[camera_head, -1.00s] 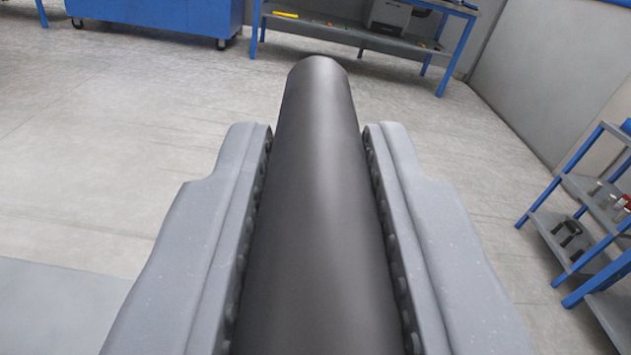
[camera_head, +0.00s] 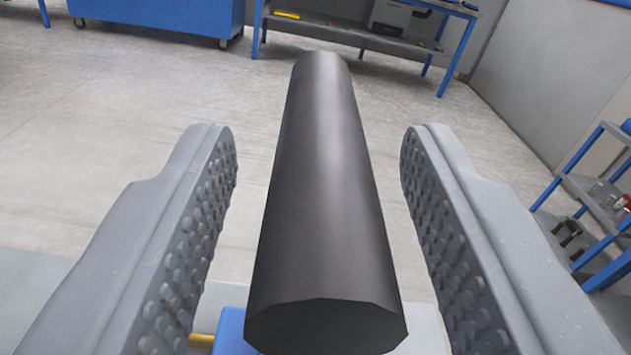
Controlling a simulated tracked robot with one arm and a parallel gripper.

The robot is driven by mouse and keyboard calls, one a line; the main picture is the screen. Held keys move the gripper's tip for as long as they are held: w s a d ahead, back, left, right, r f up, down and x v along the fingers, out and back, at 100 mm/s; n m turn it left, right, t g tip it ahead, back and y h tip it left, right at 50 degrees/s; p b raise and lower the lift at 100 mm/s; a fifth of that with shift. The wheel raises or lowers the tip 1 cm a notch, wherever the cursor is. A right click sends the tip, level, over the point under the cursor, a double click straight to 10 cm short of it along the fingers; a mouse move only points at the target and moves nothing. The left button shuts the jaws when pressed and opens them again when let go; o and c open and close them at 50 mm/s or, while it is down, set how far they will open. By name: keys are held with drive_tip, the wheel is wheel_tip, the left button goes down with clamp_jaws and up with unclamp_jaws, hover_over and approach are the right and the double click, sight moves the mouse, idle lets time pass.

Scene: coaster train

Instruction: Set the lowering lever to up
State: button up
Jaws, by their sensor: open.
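A dark grey rod-shaped handle (camera_head: 322,190), which looks like the lowering lever, runs lengthwise through the middle of the view. Its near end is a flat, many-sided face. My gripper (camera_head: 318,145) is open, with one studded jaw on each side of the handle. Clear gaps show between both jaws and the handle, so neither touches it. A blue part (camera_head: 232,335) and a small brass-coloured rod (camera_head: 200,340) show below the near end. Where the handle joins its mount is hidden.
A blue cabinet on wheels (camera_head: 155,18) and a blue workbench (camera_head: 345,38) stand at the back. A blue shelf unit with tools (camera_head: 600,205) is at the right, by a grey wall. The floor (camera_head: 90,130) between is clear.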

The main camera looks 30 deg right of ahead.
drive_tip(key=v, duration=1.3)
